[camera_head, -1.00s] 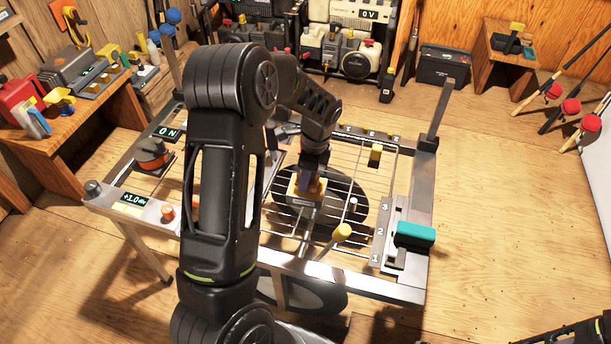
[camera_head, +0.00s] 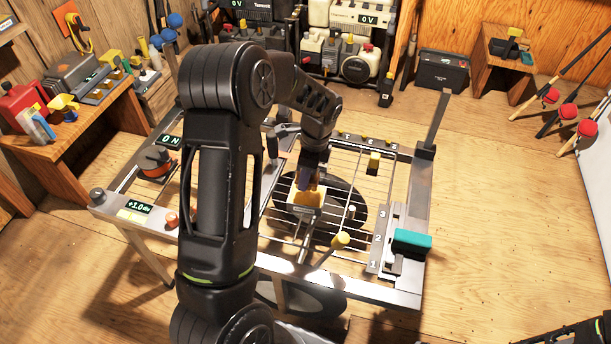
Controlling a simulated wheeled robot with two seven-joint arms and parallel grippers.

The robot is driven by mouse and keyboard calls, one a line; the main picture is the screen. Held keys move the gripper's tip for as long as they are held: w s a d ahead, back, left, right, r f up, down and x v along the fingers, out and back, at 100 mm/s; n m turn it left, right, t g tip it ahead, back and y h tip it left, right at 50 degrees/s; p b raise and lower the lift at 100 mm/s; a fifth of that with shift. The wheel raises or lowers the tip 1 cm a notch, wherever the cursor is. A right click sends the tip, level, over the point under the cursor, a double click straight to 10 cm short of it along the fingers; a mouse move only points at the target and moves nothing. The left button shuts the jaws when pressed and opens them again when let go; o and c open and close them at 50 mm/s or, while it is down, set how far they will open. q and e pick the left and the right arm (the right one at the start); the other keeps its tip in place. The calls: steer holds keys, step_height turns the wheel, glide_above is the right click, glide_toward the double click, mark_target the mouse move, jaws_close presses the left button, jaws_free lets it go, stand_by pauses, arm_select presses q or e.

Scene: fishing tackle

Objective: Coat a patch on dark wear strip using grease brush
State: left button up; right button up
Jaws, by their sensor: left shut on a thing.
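My left gripper (camera_head: 309,182) reaches down over the middle of the wire-topped metal frame (camera_head: 418,210). It is shut on a small orange-yellow thing, probably the grease brush (camera_head: 306,189), mostly hidden by the fingers. Just below the fingertips is a small pale block or pot (camera_head: 305,200); I cannot tell whether they touch. A grey strip numbered 1 to 3 (camera_head: 378,240) runs along the frame's right side. I cannot single out the dark wear strip with certainty. My right gripper is not in view.
A teal block (camera_head: 411,242) sits at the frame's right side. A yellow knob (camera_head: 340,240) stands near the front and a yellow block (camera_head: 374,163) further back. My left arm hides the frame's left middle.

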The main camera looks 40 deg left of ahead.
mark_target(311, 182)
arm_select(q)
steer(key=shift+r+p, duration=0.85)
steer(key=shift+r, duration=0.55)
steer(key=shift+s+n, duration=0.35)
steer(key=shift+n, duration=0.85)
steer(key=shift+s+d+r+n, duration=0.15)
steer(key=shift+r+n, duration=0.1)
steer(key=shift+n, duration=0.75)
steer(key=n, duration=0.1)
steer(key=d+r+n, duration=0.1)
steer(key=n, duration=0.1)
steer(key=d+r+n+h, duration=0.1)
steer(key=shift+w+r+g+p, duration=0.2)
steer(key=shift+r+g+p, duration=0.05)
steer(key=shift+g+p, duration=0.05)
steer(key=w+d+r+n+p, duration=0.2)
steer(key=d+r, duration=0.3)
steer(key=d, duration=0.2)
steer(key=w+d+r+n+p, duration=0.1)
steer(key=w+d+r+n, duration=0.1)
steer(key=d+r, duration=0.4)
steer(key=shift+w+d+r+n+h+p, duration=0.2)
steer(key=shift+w+d+n+h+p, duration=0.15)
steer(key=shift+d, duration=0.8)
